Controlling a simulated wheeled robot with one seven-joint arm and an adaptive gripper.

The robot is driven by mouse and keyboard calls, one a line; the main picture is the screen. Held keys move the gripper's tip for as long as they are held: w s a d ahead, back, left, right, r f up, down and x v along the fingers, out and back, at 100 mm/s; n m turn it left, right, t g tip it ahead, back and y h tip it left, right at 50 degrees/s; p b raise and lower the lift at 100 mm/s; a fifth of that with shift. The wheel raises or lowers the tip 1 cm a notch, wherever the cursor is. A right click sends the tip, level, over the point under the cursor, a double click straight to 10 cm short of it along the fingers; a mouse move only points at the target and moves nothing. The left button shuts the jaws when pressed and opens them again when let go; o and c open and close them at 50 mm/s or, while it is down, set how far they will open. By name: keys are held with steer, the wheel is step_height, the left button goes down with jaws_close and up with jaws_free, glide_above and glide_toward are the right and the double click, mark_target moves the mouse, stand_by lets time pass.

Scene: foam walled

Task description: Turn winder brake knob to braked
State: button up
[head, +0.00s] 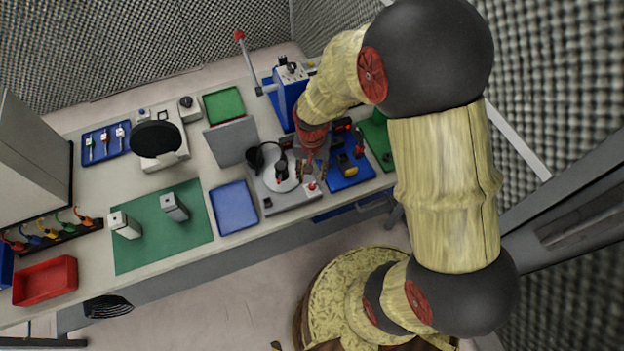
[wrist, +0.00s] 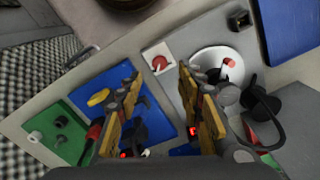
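A red knob (head: 311,186) sits on a white square plate at the front right corner of a grey machine (head: 282,202) with a white disc (head: 279,172). I take it for the winder brake knob, but no label can be read. In the wrist view the red knob (wrist: 159,63) shows between and beyond my fingertips, with a pale mark on it; its setting cannot be told. My gripper (wrist: 155,72) is open, with nothing between its fingers. In the head view my gripper (head: 312,162) hangs over the machine's right side, near the knob; contact is not visible.
A black knob (wrist: 134,131) and a yellow part (wrist: 98,97) are on the blue panel right of the machine in the head view. A black headset-like loop (wrist: 257,100) stands by the disc. A blue tray (head: 234,207) lies left. The table's front edge is close to the knob.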

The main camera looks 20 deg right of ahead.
mark_target(313, 186)
step_height(313, 186, up, 6)
steer(key=shift+f, duration=0.15)
stand_by(0.6)
steer(key=s+r+n+t+b, duration=0.5)
steer(key=s+r+b, duration=0.3)
steer(key=s+r, duration=0.6)
step_height(313, 186, up, 3)
steer(key=shift+f+t, duration=0.15)
steer(key=shift+t, duration=0.15)
steer(key=shift+s, duration=0.1)
